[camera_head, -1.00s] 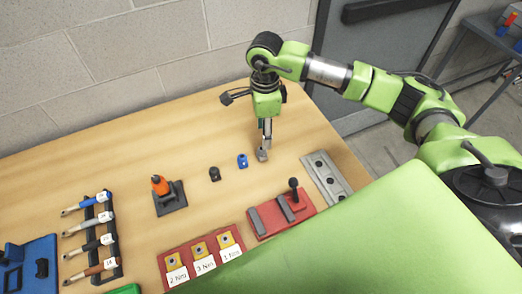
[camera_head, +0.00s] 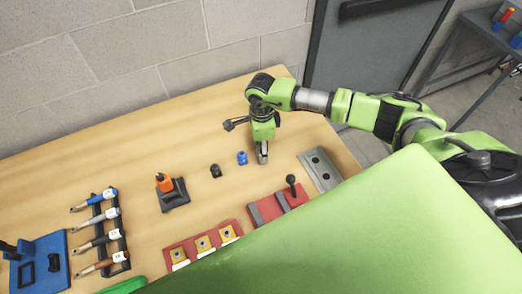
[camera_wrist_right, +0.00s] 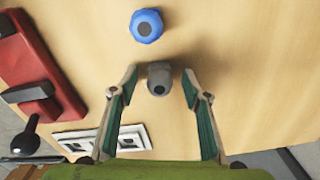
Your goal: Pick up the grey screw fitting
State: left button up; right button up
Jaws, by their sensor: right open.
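My right gripper (camera_wrist_right: 160,80) is open, with one finger on each side of the fitting and a visible gap on both sides. In the head view my right gripper (camera_head: 262,158) points down at the table over the fitting's spot, and the fitting is largely hidden there. My left gripper is not in view.
A blue fitting (camera_head: 242,158) and a black fitting (camera_head: 216,171) stand to the left on the wooden table (camera_head: 150,140). A red block with a black knob (camera_head: 272,207) and a grey two-hole plate (camera_head: 320,170) are nearby. An orange-topped tool (camera_head: 166,184) stands further left.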

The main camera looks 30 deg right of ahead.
grip_shut()
jog(key=shift+r, duration=0.15)
